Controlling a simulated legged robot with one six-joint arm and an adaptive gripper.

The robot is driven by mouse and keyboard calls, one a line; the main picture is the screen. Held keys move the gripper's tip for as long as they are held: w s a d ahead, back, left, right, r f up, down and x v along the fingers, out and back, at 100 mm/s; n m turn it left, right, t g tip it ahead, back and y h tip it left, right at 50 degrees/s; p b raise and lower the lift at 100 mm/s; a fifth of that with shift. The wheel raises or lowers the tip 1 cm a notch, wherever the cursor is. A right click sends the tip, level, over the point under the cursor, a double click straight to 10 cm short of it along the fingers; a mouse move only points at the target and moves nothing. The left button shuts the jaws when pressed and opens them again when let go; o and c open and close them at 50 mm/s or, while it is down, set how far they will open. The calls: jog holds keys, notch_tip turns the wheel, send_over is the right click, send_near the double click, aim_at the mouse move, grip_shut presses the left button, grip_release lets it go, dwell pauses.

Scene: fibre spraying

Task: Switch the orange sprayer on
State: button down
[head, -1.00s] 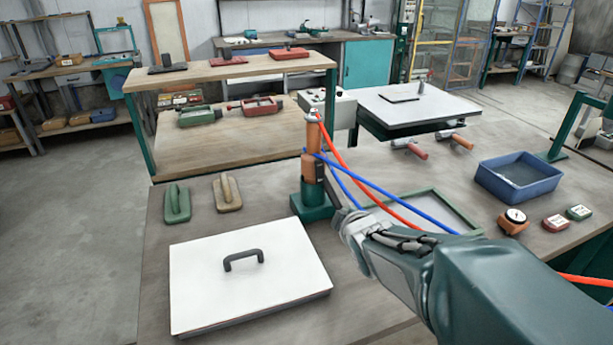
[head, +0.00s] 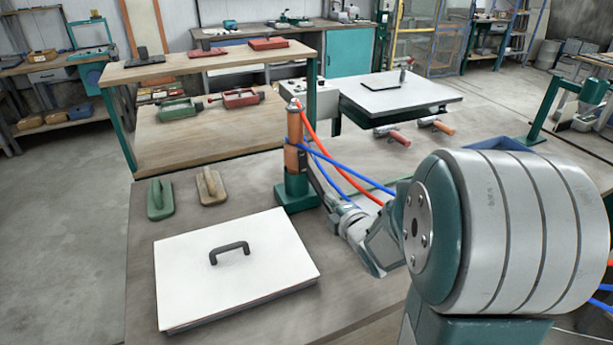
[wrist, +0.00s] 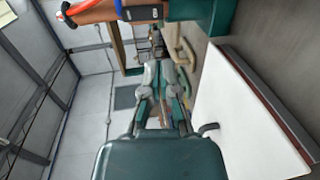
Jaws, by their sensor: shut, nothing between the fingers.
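The orange sprayer (head: 296,128) stands upright in a dark green holder (head: 297,200) on the table, with red and blue hoses at it. In the wrist view the sprayer (wrist: 92,13) lies across the top edge, with a dark band carrying small white lettering (wrist: 143,13) that I cannot read surely. My gripper (head: 317,178) is just right of the sprayer's lower part in the head view; I cannot tell whether it touches. In the wrist view my gripper (wrist: 161,68) is shut and empty, below the sprayer.
A white lidded panel with a black handle (head: 230,252) lies in front. Green (head: 160,200) and tan (head: 211,187) hand floats lie left of the sprayer. Hoses cross beside my arm.

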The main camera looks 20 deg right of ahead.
aim_at(304, 173)
jog(key=w, duration=0.4)
jog(key=w+f, duration=0.1)
jog(key=w, duration=0.4)
jog(key=w+f, duration=0.1)
jog(key=w, duration=0.3)
jog(key=shift+w+f, duration=0.1)
jog(key=shift+w, duration=0.3)
jog(key=shift+w+f, duration=0.15)
jog(key=shift+w, duration=0.2)
jog(key=shift+s, duration=0.1)
